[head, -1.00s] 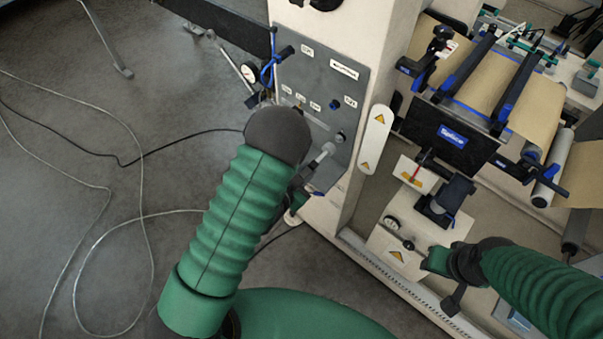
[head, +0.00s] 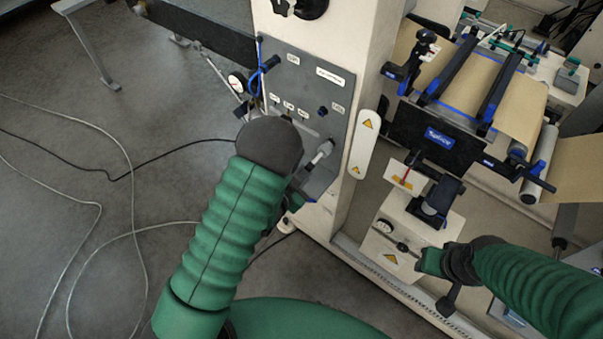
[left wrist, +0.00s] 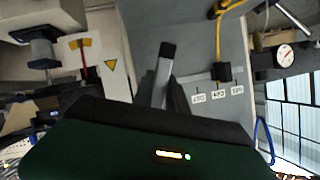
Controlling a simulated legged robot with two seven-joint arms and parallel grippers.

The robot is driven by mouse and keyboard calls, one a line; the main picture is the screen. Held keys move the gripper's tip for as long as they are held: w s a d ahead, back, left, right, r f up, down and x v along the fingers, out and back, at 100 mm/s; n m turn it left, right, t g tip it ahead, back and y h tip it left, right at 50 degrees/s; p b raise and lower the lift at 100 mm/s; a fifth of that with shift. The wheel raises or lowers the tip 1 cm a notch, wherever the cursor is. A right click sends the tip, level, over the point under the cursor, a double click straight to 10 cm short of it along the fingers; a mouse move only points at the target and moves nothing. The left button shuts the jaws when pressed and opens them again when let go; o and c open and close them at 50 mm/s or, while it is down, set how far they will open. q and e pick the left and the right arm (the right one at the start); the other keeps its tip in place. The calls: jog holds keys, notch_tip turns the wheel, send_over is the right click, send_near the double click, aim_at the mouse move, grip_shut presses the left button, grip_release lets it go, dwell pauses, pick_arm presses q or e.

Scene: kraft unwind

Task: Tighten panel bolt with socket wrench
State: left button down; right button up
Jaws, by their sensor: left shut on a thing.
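The grey panel (head: 335,88) with white labels is on the side of the cream machine. My left gripper (head: 300,184) is in front of its lower part, mostly hidden behind my dark wrist. It is shut on a metal bar, apparently the socket wrench (head: 318,155), which points up and right across the panel's lower right. In the left wrist view, the wrench (left wrist: 163,75) stands up from the gripper with a black end. I cannot make out the panel bolt or any contact with it. My right gripper (head: 432,262) is beside a cream box at lower right; its jaws are unclear.
A round gauge (head: 237,82) and blue fittings stand at the panel's left edge. A cream warning plate (head: 364,145) sticks out at its right. Kraft paper (head: 515,105) runs over rollers at the right. Loose cables (head: 130,190) cross the open floor at left.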

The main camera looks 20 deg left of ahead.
pick_arm(q)
jog(key=shift+a, duration=0.1)
jog(key=shift+w, duration=0.25)
jog(key=shift+w+b, duration=0.4)
jog(key=shift+w, duration=0.15)
dwell(1.5)
jog(key=shift+d+f, duration=0.15)
jog(key=shift+d, duration=0.05)
jog(key=shift+m+t+y+b, duration=0.3)
jog(key=shift+m+b, duration=0.3)
jog(key=shift+b, duration=0.35)
jog(key=shift+w, duration=0.1)
